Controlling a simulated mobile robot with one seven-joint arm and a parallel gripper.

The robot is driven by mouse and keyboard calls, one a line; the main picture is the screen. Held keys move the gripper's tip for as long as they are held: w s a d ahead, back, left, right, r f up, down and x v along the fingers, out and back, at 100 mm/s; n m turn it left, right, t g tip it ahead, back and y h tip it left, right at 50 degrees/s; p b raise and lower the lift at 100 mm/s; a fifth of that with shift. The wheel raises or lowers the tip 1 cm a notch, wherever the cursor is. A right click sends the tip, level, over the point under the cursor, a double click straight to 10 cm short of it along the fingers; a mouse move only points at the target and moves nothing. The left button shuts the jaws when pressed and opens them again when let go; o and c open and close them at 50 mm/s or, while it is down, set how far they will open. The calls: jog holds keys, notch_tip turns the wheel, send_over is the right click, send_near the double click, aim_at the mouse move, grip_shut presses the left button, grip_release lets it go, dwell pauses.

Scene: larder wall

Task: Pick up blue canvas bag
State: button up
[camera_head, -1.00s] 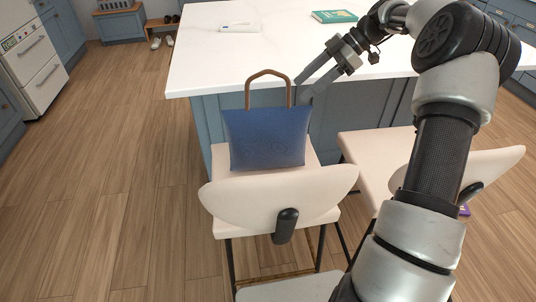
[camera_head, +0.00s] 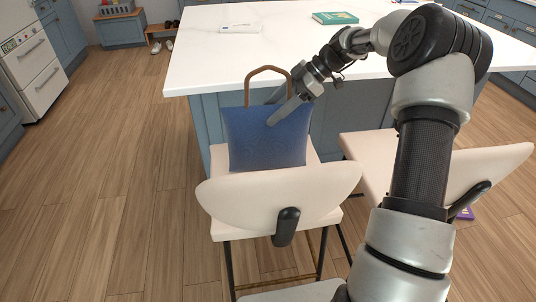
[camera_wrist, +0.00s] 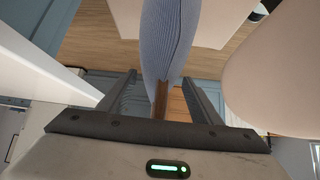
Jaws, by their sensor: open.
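The blue canvas bag (camera_head: 262,140) stands upright on the seat of a pale chair, its brown handle (camera_head: 266,70) arching above it. My gripper (camera_head: 277,112) is at the bag's upper right, pointing down and left, with its fingers overlapping the bag in the head view. In the wrist view the open fingers (camera_wrist: 159,78) stand apart on either side of the bag (camera_wrist: 167,40) and its brown handle (camera_wrist: 160,100). Whether either finger touches the bag I cannot tell.
The chair's rounded backrest (camera_head: 280,195) is in front of the bag. A second pale chair (camera_head: 375,150) stands to the right. The white-topped island (camera_head: 220,60) is just behind, with a green book (camera_head: 335,17) on it. Wooden floor at left is clear.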

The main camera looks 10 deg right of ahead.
jog(key=shift+c, duration=0.6)
grip_shut()
jog(key=shift+r, duration=0.2)
jog(key=shift+w+r, duration=0.1)
